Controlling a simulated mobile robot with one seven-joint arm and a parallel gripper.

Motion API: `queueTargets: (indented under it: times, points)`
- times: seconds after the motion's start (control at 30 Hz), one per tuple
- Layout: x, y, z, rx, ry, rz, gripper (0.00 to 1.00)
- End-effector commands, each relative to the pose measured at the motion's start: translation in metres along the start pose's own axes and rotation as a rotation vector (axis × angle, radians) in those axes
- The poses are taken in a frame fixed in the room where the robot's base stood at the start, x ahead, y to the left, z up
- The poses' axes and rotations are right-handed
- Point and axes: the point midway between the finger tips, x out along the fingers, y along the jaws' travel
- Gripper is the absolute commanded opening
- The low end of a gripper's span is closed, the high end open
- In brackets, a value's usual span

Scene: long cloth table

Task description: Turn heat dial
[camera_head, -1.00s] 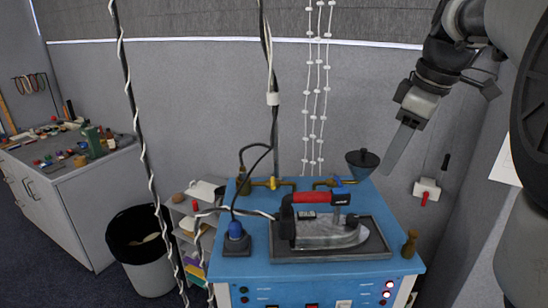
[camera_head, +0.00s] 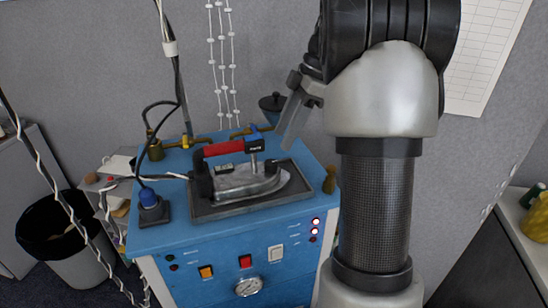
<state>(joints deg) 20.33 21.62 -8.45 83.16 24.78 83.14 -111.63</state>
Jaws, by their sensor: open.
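An iron (camera_head: 243,183) with a red handle (camera_head: 223,148) rests on a dark tray (camera_head: 288,196) on top of a blue station (camera_head: 185,233). I cannot make out which part is the heat dial. A round white gauge (camera_head: 248,287) sits low on the station's front panel. My gripper (camera_head: 286,120) is open, above and right of the iron, apart from it in the picture. My own arm hides part of the gripper.
Dark cables hang at the station's left. A blue-topped plug (camera_head: 150,205) stands left of the iron. A dark funnel (camera_head: 272,105) is behind my gripper, and a small brown bottle (camera_head: 330,180) stands at the right edge. A black bin (camera_head: 55,235) is on the floor at left.

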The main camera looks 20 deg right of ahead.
Motion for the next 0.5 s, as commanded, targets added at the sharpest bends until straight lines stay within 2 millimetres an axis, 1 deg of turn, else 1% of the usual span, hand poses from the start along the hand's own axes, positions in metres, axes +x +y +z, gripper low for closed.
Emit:
queueTargets:
  times: [0.03, 0.2, 0.3, 0.4, 0.5]
  points:
    - [0.013, -0.001, 0.0, 0.0, 0.001, -0.004, 0.45]
    - [0.045, -0.001, 0.0, 0.0, 0.0, -0.002, 0.45]
    - [0.06, 0.0, -0.001, 0.0, 0.0, -0.001, 0.45]
    - [0.07, 0.0, 0.0, 0.001, 0.0, -0.001, 0.45]
    - [0.075, 0.0, 0.0, 0.0, -0.001, 0.0, 0.45]
